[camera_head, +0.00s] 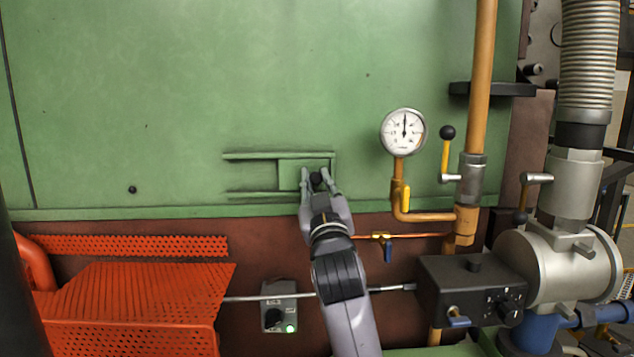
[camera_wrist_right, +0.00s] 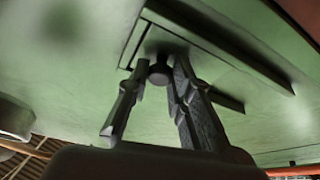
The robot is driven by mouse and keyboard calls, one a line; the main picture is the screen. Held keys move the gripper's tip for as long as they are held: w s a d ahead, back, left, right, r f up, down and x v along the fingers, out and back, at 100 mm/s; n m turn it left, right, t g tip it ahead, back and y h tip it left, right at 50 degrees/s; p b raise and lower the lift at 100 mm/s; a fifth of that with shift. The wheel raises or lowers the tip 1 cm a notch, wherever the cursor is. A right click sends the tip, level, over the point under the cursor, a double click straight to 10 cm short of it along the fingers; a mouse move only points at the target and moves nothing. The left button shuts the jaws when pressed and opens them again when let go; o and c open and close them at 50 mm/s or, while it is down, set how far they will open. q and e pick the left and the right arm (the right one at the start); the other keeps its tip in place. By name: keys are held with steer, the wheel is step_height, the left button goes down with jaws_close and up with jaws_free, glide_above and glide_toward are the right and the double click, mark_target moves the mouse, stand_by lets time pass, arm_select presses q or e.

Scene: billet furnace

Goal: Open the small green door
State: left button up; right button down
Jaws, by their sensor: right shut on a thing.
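The small green door (camera_head: 291,174) is a flat plate between two horizontal rails on the big green panel, at the right end of the rails. A round black knob (camera_head: 317,180) sits on its right part. My right gripper (camera_head: 318,177) is shut on the knob, one finger on each side. In the right wrist view the two fingers flank the dark knob (camera_wrist_right: 158,73) against the green surface. The stretch between the rails left of the door is bare. My left gripper is not in view.
A pressure gauge (camera_head: 403,132) and orange pipes stand right of the door. An orange perforated guard (camera_head: 135,295) is at the lower left. A small switch box with a green light (camera_head: 280,308) and a black control box (camera_head: 470,290) lie below.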

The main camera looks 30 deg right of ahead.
steer(key=w+a, duration=0.1)
steer(key=a, duration=0.2)
steer(key=w+a+b, duration=0.1)
steer(key=w+a, duration=0.1)
steer(key=a, duration=0.1)
steer(key=w+a+b, duration=0.1)
steer(key=w+a, duration=0.1)
steer(key=a, duration=0.1)
steer(key=shift+w, duration=0.2)
steer(key=shift+d, duration=0.2)
steer(key=shift+s, duration=0.1)
steer(key=c, duration=1.4)
jaws_free()
steer(key=v, duration=0.7)
steer(key=shift+s+a, duration=0.15)
steer(key=shift+s, duration=0.05)
